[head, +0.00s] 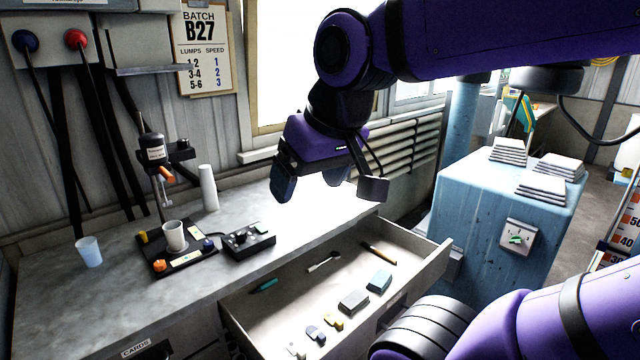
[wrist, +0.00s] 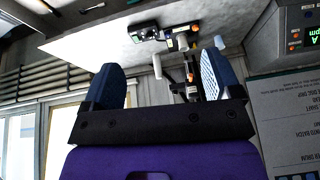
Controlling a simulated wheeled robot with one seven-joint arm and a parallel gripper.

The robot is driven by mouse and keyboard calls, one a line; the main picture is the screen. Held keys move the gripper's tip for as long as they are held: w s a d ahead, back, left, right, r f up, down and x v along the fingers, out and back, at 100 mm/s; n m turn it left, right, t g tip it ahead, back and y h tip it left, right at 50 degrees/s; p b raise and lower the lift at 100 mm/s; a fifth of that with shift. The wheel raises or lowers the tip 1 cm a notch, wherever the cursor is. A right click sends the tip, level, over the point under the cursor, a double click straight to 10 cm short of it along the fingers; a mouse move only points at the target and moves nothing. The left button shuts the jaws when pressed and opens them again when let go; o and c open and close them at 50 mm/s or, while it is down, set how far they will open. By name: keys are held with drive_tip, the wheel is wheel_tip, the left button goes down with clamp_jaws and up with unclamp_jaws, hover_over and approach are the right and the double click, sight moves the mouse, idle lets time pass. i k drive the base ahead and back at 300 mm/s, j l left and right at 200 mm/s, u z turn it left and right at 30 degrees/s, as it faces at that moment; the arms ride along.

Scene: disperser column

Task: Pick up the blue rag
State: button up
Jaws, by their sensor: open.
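I cannot make out the blue rag in the wrist view.
The open drawer (head: 441,262) also holds several small tools and clips. On the counter (head: 50,290) stand a mixer (head: 152,152), a white cup (head: 174,236), a control box (head: 247,241) and stacked cups (head: 208,187). A blue cabinet (head: 465,210) with folded cloths stands right.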

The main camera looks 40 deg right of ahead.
sight(381, 279)
drive_tip(key=z, duration=1.45)
